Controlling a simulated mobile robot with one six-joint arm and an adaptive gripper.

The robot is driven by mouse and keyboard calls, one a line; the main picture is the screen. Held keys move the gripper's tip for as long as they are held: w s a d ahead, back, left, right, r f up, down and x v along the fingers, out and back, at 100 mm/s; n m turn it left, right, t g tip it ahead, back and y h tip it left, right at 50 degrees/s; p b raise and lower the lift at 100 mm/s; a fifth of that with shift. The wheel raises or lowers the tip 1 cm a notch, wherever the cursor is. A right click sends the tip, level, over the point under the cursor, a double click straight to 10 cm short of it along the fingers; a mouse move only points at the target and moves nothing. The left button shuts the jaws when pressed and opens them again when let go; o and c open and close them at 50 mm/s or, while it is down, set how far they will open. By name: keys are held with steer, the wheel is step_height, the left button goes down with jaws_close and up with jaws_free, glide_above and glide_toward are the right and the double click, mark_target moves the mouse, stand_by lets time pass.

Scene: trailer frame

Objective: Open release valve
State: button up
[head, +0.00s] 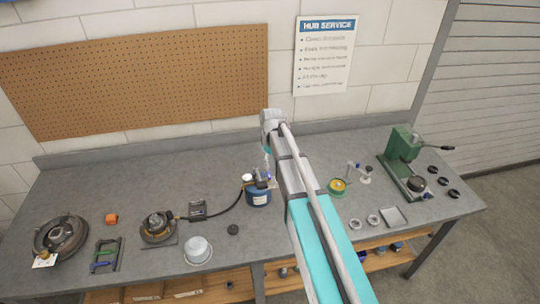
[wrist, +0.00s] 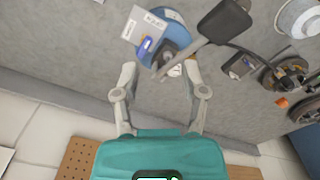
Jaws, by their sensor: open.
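A blue canister (head: 258,198) stands on the bench just left of my arm. It also shows in the wrist view (wrist: 174,16). A white tag (wrist: 142,26) and a small blue lever-like part (wrist: 146,45) are at its top; I cannot tell surely which part is the release valve. A dark paddle handle (wrist: 225,20) on a grey bar reaches across the canister's top. My gripper (wrist: 161,70) is open above the canister, its fingers either side of the bar's lower end. Contact is unclear. In the head view my arm largely hides the gripper.
A black hose (head: 228,212) runs left from the canister to a gauge block (head: 198,209) near a hub (head: 158,227). A white pot (head: 198,250) stands in front. A green press (head: 405,160) is at the right. A pegboard (head: 140,80) hangs behind.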

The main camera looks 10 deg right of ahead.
steer(key=s+f+m+b, duration=0.3)
steer(key=s+f+b, duration=0.1)
steer(key=s, duration=0.6)
steer(key=s+f+m+b, duration=0.3)
steer(key=s+f+b, duration=0.1)
steer(key=s, duration=0.6)
steer(key=shift+s+f+m+b, duration=0.3)
steer(key=shift+f+m, duration=0.1)
steer(key=shift+f, duration=0.05)
steer(key=shift+d, duration=0.1)
